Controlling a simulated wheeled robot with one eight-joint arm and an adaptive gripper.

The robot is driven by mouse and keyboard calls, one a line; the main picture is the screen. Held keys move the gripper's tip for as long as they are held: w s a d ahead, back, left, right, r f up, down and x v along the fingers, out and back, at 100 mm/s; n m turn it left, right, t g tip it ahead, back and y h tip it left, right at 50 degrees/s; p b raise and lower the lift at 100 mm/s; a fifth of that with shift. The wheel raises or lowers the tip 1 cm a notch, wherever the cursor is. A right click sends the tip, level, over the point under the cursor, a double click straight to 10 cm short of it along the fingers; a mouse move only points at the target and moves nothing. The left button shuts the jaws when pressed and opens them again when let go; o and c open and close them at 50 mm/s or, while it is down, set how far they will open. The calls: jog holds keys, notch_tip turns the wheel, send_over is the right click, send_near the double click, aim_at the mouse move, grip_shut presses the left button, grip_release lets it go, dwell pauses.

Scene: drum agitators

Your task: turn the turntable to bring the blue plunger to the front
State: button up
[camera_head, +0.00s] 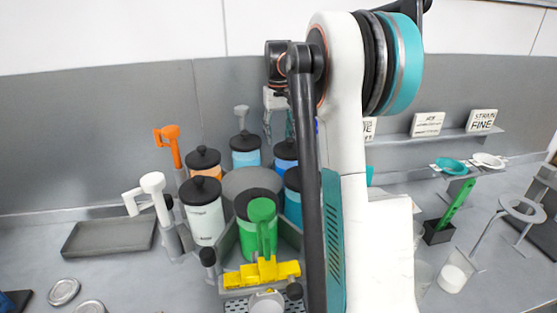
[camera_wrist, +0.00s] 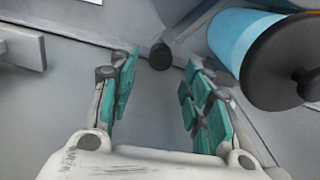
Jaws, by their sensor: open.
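The turntable (camera_head: 252,181) has a grey round centre and carries several jars with black lids. The green plunger (camera_head: 262,228) stands at its front, above a yellow bracket (camera_head: 262,273). A small patch of blue (camera_head: 317,126) shows beside my arm and may be the blue plunger; the rest is hidden. My gripper (camera_head: 278,122) is behind the turntable, pointing down, partly hidden by my arm. In the wrist view my gripper (camera_wrist: 161,68) is open and empty, with a dark round knob (camera_wrist: 160,56) showing between its fingertips. A blue jar (camera_wrist: 245,40) is close on the right.
An orange plunger (camera_head: 168,140) and a white one (camera_head: 154,187) stand at the turntable's left. A grey tray (camera_head: 108,236) lies further left. At right are a green-handled tool (camera_head: 455,208) and a ring stand (camera_head: 521,208). The grey wall is close behind.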

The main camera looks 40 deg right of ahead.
notch_tip(320, 180, down, 9)
jog(key=shift+b, duration=0.9)
grip_shut()
